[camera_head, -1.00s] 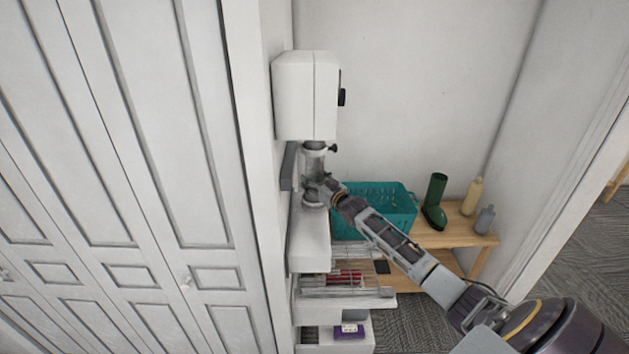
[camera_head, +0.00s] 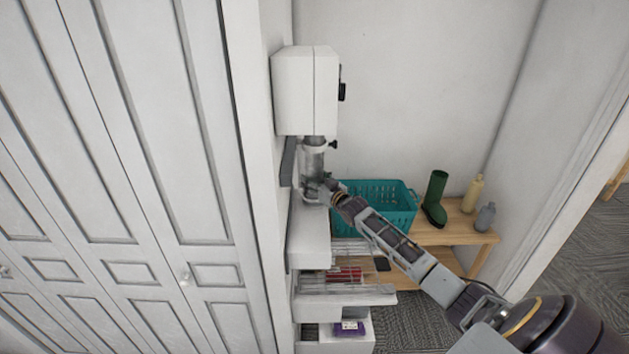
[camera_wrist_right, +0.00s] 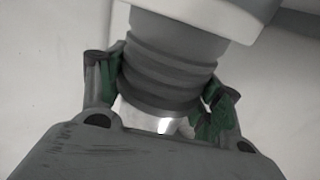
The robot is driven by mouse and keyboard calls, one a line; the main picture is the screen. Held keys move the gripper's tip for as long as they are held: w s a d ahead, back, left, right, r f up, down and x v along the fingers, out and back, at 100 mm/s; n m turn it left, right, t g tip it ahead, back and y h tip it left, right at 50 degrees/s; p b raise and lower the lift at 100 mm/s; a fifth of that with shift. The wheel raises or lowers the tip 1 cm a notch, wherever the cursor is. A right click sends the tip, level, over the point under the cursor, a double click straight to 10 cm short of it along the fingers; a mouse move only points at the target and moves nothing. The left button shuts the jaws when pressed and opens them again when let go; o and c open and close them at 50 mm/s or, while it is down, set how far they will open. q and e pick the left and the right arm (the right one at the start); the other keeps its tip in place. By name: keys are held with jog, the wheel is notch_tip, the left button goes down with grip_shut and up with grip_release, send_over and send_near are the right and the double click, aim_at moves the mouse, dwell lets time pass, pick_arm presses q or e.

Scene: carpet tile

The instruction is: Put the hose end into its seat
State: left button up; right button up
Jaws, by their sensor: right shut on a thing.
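A grey ribbed hose end (camera_wrist_right: 172,62) fills the middle of the right wrist view. My right gripper (camera_wrist_right: 165,102) is shut on it, with green finger pads on both sides. The top of the ribbed piece meets a pale part above; I cannot tell whether it is seated. In the head view the right gripper (camera_head: 318,190) is at the grey cylindrical piece (camera_head: 313,158) beneath a white wall box (camera_head: 305,92). The fingers are small and partly hidden there. The seat is not clearly distinguishable. My left gripper is not in view.
Below the box is a white unit with pulled-out drawers and a wire rack (camera_head: 345,290). A teal basket (camera_head: 378,215), a green boot (camera_head: 436,198) and two bottles stand on a wooden bench (camera_head: 455,237). White panelled doors (camera_head: 150,150) fill the left.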

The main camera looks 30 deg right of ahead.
jog(key=shift+f, duration=0.3)
jog(key=o, duration=1.2)
jog(key=shift+s, duration=0.15)
jog(key=s, duration=1.1)
jog(key=shift+s+d, duration=0.2)
jog(key=shift+s, duration=0.15)
dwell(1.1)
